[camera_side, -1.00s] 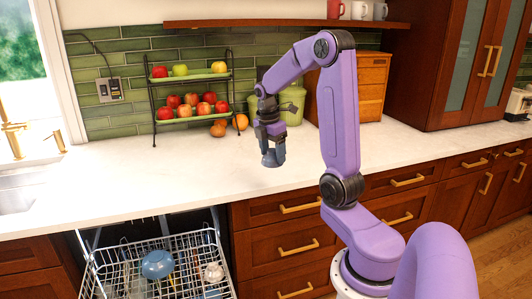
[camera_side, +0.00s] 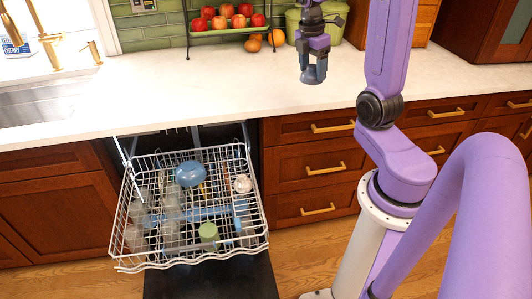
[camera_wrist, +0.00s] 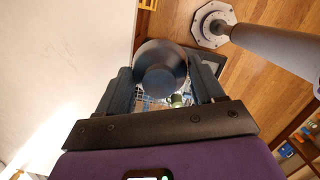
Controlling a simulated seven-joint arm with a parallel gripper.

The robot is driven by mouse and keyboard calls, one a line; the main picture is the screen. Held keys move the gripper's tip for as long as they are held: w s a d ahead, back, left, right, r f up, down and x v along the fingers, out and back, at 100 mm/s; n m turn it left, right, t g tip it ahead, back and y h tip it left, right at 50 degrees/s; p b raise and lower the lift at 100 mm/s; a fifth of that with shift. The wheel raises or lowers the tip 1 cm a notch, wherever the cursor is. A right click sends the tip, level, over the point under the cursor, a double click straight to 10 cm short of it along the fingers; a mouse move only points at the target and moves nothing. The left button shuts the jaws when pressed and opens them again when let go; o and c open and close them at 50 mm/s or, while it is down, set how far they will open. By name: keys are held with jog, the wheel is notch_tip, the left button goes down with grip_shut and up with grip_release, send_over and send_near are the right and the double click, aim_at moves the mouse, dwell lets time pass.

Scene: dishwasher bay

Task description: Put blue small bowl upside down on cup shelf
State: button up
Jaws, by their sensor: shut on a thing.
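My gripper (camera_side: 312,66) hangs over the white counter, shut on a small dark blue-grey bowl (camera_side: 314,75). In the wrist view the bowl (camera_wrist: 160,68) shows as a round dark shape between the two fingers of my gripper (camera_wrist: 162,82). The fingers partly cover it in the side view, and I cannot tell for sure which way its opening faces. A brighter blue bowl (camera_side: 190,173) sits domed side up in the dishwasher rack (camera_side: 128,222).
The pulled-out rack also holds clear glasses, a green cup (camera_side: 208,232) and a white item (camera_side: 243,184). A fruit stand (camera_side: 215,32) with apples and a green canister (camera_side: 292,28) stand behind my gripper. The counter (camera_side: 190,90) in front of them is clear.

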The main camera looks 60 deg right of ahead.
jog(key=w+a+f+m+g+y, duration=0.1)
jog(key=w+a+f+m, duration=0.3)
jog(key=a+f+m, duration=0.65)
jog(key=w+a+f+m+y, duration=0.1)
jog(key=w+a+f+m, duration=0.45)
jog(key=a+f, duration=0.8)
jog(key=shift+s+a+f+m, duration=0.1)
jog(key=shift+s+f+m, duration=0.2)
jog(key=shift+f, duration=2.05)
jog(key=shift+s+d+f+m, duration=0.1)
jog(key=shift+f+m, duration=0.25)
jog(key=shift+f, duration=2)
jog(key=shift+s+a+f+m, duration=0.1)
jog(key=shift+s+f+m, duration=0.2)
jog(key=shift+f, duration=2.05)
jog(key=shift+w+f, duration=0.1)
jog(key=shift+f, duration=0.45)
jog(key=o, duration=1.1)
jog(key=shift+r, duration=0.1)
